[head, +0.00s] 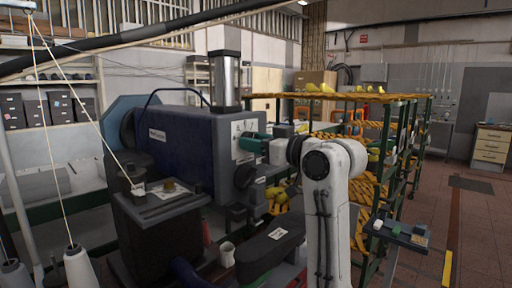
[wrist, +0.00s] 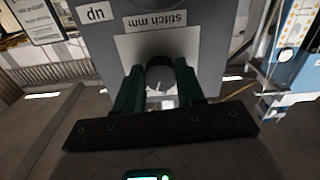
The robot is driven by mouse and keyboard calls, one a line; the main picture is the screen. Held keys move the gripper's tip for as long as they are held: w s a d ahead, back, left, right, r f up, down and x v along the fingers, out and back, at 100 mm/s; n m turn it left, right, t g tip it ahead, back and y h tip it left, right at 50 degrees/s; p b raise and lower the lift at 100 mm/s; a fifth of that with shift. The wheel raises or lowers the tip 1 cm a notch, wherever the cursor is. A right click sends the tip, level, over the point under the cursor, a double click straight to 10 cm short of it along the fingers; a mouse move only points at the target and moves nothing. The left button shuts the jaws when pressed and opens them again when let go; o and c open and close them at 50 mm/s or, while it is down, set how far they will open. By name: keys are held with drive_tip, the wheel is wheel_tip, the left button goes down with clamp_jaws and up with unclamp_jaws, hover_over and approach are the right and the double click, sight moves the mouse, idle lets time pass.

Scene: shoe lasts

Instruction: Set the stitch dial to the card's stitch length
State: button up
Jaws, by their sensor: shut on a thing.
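The stitch dial is a dark round knob (wrist: 159,69) on a pale plate labelled "stitch mm" (wrist: 162,22), upside down in the wrist view. My gripper (wrist: 160,84) has its two green fingers closed on either side of the knob. In the head view my gripper (head: 250,143) reaches from the right to the front plate (head: 243,128) of the blue sewing machine (head: 180,140), and the knob is hidden there. The dial's setting cannot be read. A printed white sheet (wrist: 37,18) shows at upper left of the wrist view. I cannot tell whether it is the card, and its text is unreadable.
A green rack (head: 350,97) with yellow shoe lasts stands behind and right of my arm. White thread cones (head: 78,268) stand at lower left, with threads running up. The tiled floor (head: 480,225) at right is mostly clear.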

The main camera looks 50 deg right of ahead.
drive_tip(key=n+b, duration=1)
drive_tip(key=n, duration=1)
drive_tip(key=shift+d+r+b, duration=0.1)
drive_tip(key=shift+d+b, duration=0.05)
drive_tip(key=shift+b, duration=0.2)
drive_tip(key=shift+n, duration=0.3)
drive_tip(key=o, duration=1)
drive_tip(key=shift+r, duration=0.1)
drive_tip(key=shift+o, duration=0.2)
drive_tip(key=s+b, duration=0.1)
drive_tip(key=s, duration=0.9)
drive_tip(key=shift+s+d, duration=0.2)
drive_tip(key=shift+s, duration=0.2)
